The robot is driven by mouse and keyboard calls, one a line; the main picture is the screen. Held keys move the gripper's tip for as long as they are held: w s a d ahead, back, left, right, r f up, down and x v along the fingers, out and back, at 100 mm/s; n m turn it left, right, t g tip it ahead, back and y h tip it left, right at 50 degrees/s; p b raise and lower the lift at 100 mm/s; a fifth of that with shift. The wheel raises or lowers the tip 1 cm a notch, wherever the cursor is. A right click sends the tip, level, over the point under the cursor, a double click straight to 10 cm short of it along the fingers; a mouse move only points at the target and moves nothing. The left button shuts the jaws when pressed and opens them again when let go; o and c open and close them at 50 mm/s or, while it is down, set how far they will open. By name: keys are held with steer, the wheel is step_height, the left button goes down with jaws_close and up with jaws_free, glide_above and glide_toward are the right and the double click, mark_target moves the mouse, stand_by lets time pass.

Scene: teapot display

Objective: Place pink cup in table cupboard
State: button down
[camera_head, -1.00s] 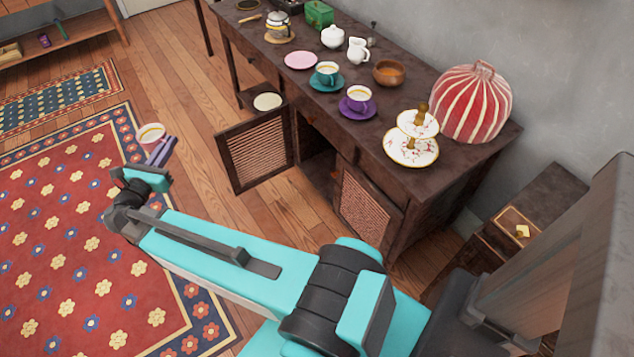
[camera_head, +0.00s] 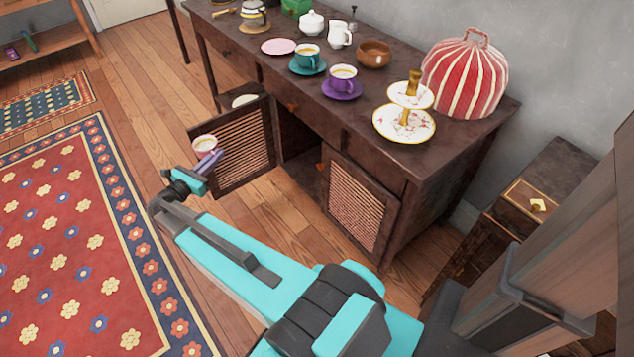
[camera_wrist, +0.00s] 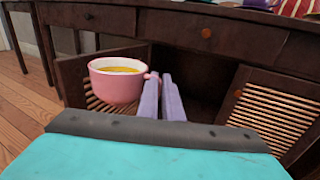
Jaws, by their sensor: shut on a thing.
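The pink cup (camera_head: 203,146) with yellowish liquid is held upright by my gripper (camera_head: 208,164), at the left of the cupboard. In the wrist view the cup (camera_wrist: 117,82) is left of my purple fingers (camera_wrist: 162,98), which are shut on its handle side. The inside of the cupboard is mostly in shadow.
The tabletop carries a teal cup (camera_head: 308,56), a purple cup (camera_head: 343,78), a tiered stand (camera_head: 405,122) and a red striped cover (camera_head: 466,75). A small dark cabinet (camera_head: 520,210) stands at the right. The wooden floor before the cupboard is clear.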

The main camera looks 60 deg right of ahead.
steer(key=s+d+f+m+g+b, duration=0.1)
steer(key=s+d+f+g+b, duration=0.1)
steer(key=s+d+f+b, duration=0.2)
steer(key=s+d+f+m+g+b, duration=0.2)
steer(key=s+d+f+b, duration=0.3)
steer(key=d+f, duration=0.6)
steer(key=s+d+f+m+g+y+b, duration=0.1)
steer(key=s+d+f+g+b, duration=0.3)
steer(key=f, duration=1.3)
steer(key=s+d+m+b, duration=0.1)
steer(key=d+b, duration=0.2)
steer(key=b, duration=0.1)
steer(key=shift+d+f, duration=0.2)
steer(key=shift+f, duration=0.05)
steer(key=shift+d, duration=0.1)
steer(key=b+x, duration=0.1)
steer(key=x, duration=0.4)
steer(key=w+f+b+x, duration=0.1)
steer(key=b+x, duration=0.1)
steer(key=x, duration=0.3)
steer(key=w+d+f+b+x, duration=0.1)
steer(key=b+x, duration=0.1)
steer(key=x, duration=0.3)
steer(key=shift+w, duration=0.15)
steer(key=shift+d+r, duration=0.1)
steer(key=shift+d, duration=0.2)
steer(key=shift+b, duration=0.3)
steer(key=shift+f+b, duration=1.05)
steer(key=shift+f, duration=0.7)
steer(key=shift+f, duration=0.1)
